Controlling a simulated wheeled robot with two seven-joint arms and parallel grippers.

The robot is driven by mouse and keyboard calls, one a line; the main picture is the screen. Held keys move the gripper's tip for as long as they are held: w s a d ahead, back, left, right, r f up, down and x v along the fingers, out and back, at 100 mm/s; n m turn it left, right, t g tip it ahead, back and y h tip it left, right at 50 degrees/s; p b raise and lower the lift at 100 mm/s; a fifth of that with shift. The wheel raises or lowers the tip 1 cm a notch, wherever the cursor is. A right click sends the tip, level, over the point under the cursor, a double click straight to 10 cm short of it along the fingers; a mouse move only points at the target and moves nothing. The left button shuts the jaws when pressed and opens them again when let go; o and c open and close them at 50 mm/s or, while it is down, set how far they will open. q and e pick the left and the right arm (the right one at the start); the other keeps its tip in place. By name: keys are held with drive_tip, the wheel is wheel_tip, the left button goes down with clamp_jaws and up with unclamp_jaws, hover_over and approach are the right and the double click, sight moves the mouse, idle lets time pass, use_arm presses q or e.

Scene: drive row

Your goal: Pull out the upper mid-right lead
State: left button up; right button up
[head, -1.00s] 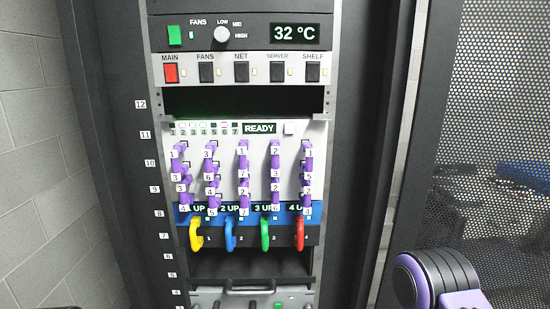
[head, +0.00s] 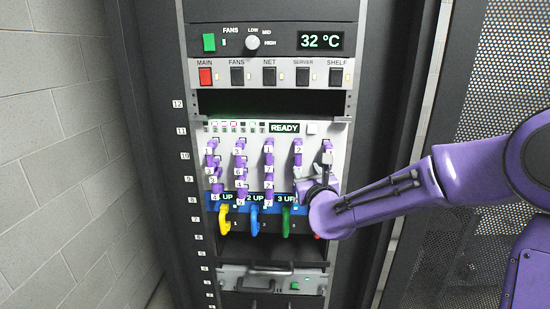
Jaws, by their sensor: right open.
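Purple leads with numbered white tags hang in columns on the light grey panel, an upper and a lower one in each column. The upper mid-right lead (head: 298,158) is in the fourth column from the left, its top tag reading 2. It appears plugged in. My right gripper (head: 312,178) is open, in front of the right side of the panel, just below and right of this lead. It hides the lower leads of the two right columns. I cannot tell whether it touches any lead. My left gripper is not in view.
The upper far-right lead (head: 327,155) is close above my right gripper. Below the leads is a blue strip with yellow (head: 224,220), blue (head: 255,222) and green (head: 286,220) handles; the red one is mostly hidden. A perforated door (head: 400,250) stands at right.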

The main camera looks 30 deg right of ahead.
sight(299, 159)
drive_tip(key=shift+m, duration=0.9)
drive_tip(key=b+x, duration=0.5)
drive_tip(key=shift+w+d+f+b, duration=0.1)
drive_tip(key=shift+w+f+b, duration=0.15)
drive_tip(key=shift+b, duration=0.1)
drive_tip(key=x, duration=0.1)
drive_tip(key=p+x, duration=0.1)
drive_tip(key=x, duration=0.1)
drive_tip(key=p+x, duration=0.1)
drive_tip(key=shift+w+r, duration=0.25)
drive_tip(key=shift+r, duration=0.05)
drive_tip(key=shift+w+d+p, duration=0.1)
drive_tip(key=shift+p, duration=0.2)
